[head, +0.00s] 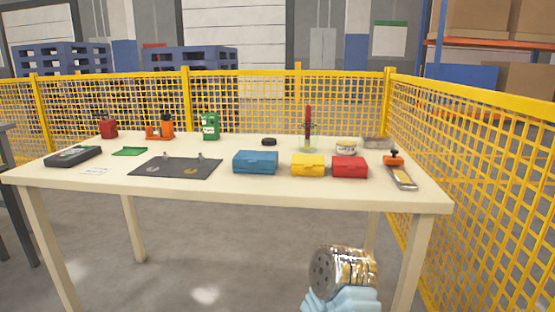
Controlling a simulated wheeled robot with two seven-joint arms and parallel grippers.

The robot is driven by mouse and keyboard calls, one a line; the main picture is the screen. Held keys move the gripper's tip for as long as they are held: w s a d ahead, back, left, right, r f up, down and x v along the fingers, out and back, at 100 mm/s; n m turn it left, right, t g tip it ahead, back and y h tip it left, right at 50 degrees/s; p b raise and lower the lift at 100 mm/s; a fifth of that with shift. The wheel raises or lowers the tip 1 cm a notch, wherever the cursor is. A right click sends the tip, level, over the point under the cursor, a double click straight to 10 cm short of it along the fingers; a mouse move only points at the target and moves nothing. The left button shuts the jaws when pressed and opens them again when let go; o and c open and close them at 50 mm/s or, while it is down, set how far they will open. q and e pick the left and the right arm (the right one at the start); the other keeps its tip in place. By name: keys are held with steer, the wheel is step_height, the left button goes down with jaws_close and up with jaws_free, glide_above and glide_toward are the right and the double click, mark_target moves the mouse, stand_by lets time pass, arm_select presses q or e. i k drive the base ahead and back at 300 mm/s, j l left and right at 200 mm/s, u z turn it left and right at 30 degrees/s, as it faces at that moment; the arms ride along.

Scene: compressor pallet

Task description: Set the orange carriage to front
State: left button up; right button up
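The orange carriage (394,160), with a dark knob on top, sits on a short metal slide rail (403,179) at the right end of the table. The carriage is at the far end of the rail, and the bare rail runs from it toward the table's front edge. Neither of my grippers shows in the head view. Only a shiny round metal part with light blue below it, likely a piece of my arm, shows at the bottom, in front of the table and well away from the carriage.
A red box (349,167), a yellow box (308,165) and a blue box (255,162) stand left of the rail on the cream table (300,187). A white round container (346,146) is behind. Yellow mesh fencing (480,150) runs close along the right side.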

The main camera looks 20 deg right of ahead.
mark_target(393, 160)
steer(key=k+z, duration=0.15)
steer(key=z, duration=1.4)
